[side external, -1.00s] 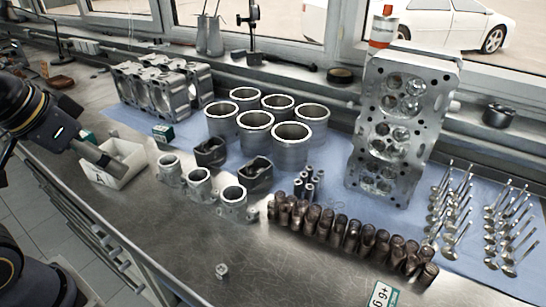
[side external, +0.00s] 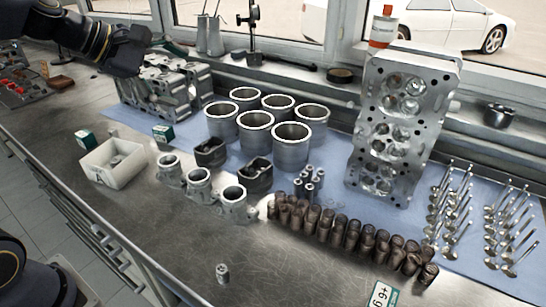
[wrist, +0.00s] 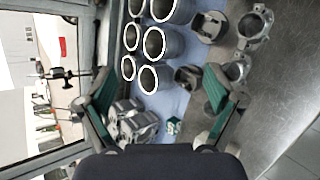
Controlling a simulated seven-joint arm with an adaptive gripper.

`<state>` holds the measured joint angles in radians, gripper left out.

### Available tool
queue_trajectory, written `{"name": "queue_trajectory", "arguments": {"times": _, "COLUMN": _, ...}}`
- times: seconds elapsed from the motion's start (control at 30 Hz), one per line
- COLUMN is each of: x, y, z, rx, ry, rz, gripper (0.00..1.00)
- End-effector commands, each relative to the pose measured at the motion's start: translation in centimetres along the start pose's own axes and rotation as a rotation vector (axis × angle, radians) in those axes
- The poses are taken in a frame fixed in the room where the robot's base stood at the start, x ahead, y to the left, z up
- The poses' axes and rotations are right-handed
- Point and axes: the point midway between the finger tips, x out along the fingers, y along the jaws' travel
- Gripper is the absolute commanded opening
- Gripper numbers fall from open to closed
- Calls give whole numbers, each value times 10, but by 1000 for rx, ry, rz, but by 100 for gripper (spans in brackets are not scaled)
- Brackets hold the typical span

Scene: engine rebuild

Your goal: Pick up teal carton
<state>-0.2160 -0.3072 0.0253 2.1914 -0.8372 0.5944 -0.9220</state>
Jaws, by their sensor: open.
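A small teal and white carton (side external: 163,134) stands on the blue mat's left edge, in front of the engine block. It also shows in the wrist view (wrist: 173,125), low and between my fingers but beyond them. A second, similar teal carton (side external: 85,138) sits behind the white bin at the left. My gripper (wrist: 160,78) is open, its teal-padded fingers wide apart with nothing held. In the side view my gripper (side external: 168,46) is high above the engine block, up and away from both cartons. It is partly dark and hard to make out there.
The engine block (side external: 165,88) stands behind the near carton. Cylinder liners (side external: 255,132) and pistons (side external: 211,152) are to its right. A white bin (side external: 113,175) holds small parts. The windows are behind.

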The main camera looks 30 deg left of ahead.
Motion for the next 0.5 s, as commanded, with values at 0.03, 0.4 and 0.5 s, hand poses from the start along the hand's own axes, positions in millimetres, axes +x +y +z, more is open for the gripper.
{"name": "queue_trajectory", "arguments": {"times": 0.03, "x": 18, "y": 20, "z": -31, "rx": -212, "ry": 29, "rz": 33, "gripper": 92}}
{"name": "queue_trajectory", "arguments": {"times": 0.4, "x": 84, "y": 18, "z": -320, "rx": -1343, "ry": 270, "rz": 305, "gripper": 92}}
{"name": "queue_trajectory", "arguments": {"times": 0.5, "x": 85, "y": -11, "z": -356, "rx": -1412, "ry": 323, "rz": 297, "gripper": 92}}
